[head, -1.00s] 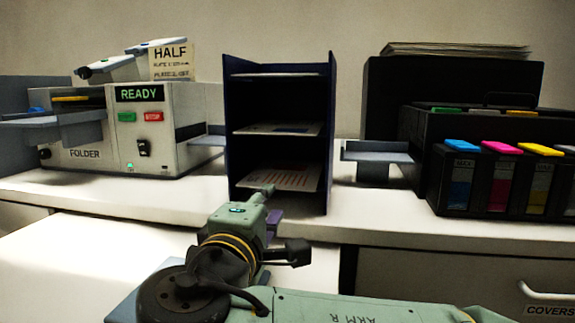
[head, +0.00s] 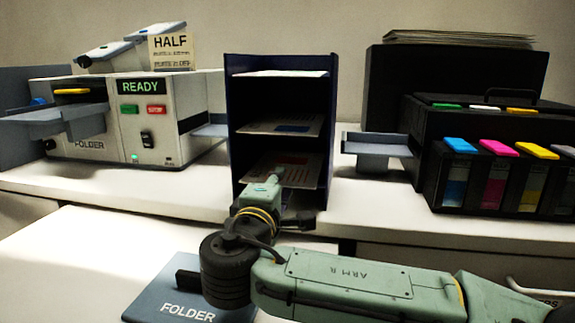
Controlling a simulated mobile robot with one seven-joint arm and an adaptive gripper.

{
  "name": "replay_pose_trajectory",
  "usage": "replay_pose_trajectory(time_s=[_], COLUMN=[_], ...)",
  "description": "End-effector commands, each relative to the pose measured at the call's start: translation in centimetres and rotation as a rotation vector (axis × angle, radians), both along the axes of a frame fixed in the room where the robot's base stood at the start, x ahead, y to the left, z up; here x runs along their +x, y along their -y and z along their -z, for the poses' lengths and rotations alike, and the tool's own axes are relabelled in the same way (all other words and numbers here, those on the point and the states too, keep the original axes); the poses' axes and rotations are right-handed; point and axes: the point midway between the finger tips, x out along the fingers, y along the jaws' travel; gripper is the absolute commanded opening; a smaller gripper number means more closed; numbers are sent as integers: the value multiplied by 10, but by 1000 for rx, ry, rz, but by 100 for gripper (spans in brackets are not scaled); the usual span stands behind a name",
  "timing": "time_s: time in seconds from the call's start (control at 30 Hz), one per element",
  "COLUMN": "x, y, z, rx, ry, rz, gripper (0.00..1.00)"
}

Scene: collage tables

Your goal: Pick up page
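A dark blue sorter (head: 235,150) stands on the white counter and holds pages on its shelves. A page with red print (head: 305,170) lies on the lower shelf, its front edge sticking out. A page with a blue block (head: 290,127) lies on the middle shelf. A plain white page (head: 280,74) lies on the top shelf. My gripper (head: 273,178) is at the front of the lower shelf and overlaps the left part of the red-printed page in the picture. Its fingers are not clear, so I cannot tell whether they touch the page.
A folder machine (head: 190,150) reading READY stands left, its side tray near the sorter. A black printer (head: 430,160) with coloured cartridges stands right, its grey tray (head: 375,145) beside the sorter. A blue-grey FOLDER pad (head: 160,290) lies on the front table, partly behind my arm.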

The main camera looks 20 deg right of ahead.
Motion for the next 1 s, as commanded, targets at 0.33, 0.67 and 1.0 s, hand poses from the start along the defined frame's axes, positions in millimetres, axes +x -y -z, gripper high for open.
replay_pose_trajectory(time_s=[0.33, 0.67, 1.0], x=[0, 0, 3], y=[0, 0, 0], z=[0, 0, -6], rx=[0, 0, 0], ry=[0, 0, 0], rz=[0, 0, -1], gripper=[7, 0, 0])
